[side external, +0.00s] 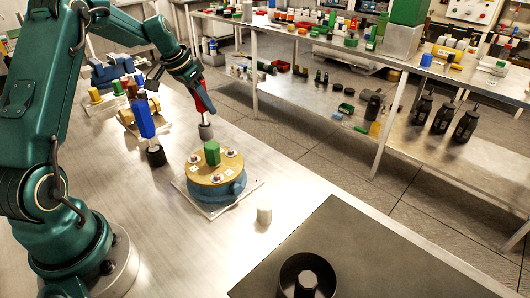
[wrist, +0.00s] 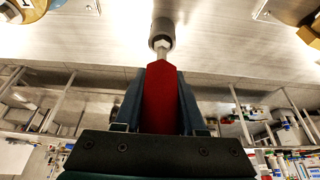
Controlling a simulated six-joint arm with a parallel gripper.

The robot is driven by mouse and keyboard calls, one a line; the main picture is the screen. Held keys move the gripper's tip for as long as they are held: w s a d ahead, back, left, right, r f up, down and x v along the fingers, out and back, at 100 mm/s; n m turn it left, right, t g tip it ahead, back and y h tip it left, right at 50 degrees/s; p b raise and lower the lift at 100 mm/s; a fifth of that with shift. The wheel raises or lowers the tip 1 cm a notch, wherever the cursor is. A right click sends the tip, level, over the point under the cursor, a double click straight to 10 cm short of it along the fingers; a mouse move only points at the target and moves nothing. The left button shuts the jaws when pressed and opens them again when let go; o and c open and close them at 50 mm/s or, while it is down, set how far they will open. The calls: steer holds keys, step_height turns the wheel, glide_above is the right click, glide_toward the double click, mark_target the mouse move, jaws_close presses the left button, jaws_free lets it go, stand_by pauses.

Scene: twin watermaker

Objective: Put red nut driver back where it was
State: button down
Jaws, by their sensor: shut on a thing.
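The red nut driver (side external: 203,98) is held by its handle in my gripper (side external: 192,80), near the table's far edge. It points down, nearly upright. In the wrist view, the red handle (wrist: 160,103) sits between the two dark fingers of my gripper (wrist: 160,82). Its metal shaft meets a short grey cylindrical holder (wrist: 161,33), also seen in the side view (side external: 206,131). I cannot tell how deep the tip sits in it. A blue nut driver (side external: 144,118) stands in a similar dark holder (side external: 156,156) to the left.
A round blue-and-tan fixture (side external: 232,184) with a green block (side external: 212,153) stands just in front of the grey holder. A small white cylinder (side external: 264,213) is to its right. A dark plate (side external: 365,255) carries a black ring.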

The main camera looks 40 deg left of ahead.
steer(key=shift+f, duration=0.15)
steer(key=shift+c, duration=2.4)
jaws_free()
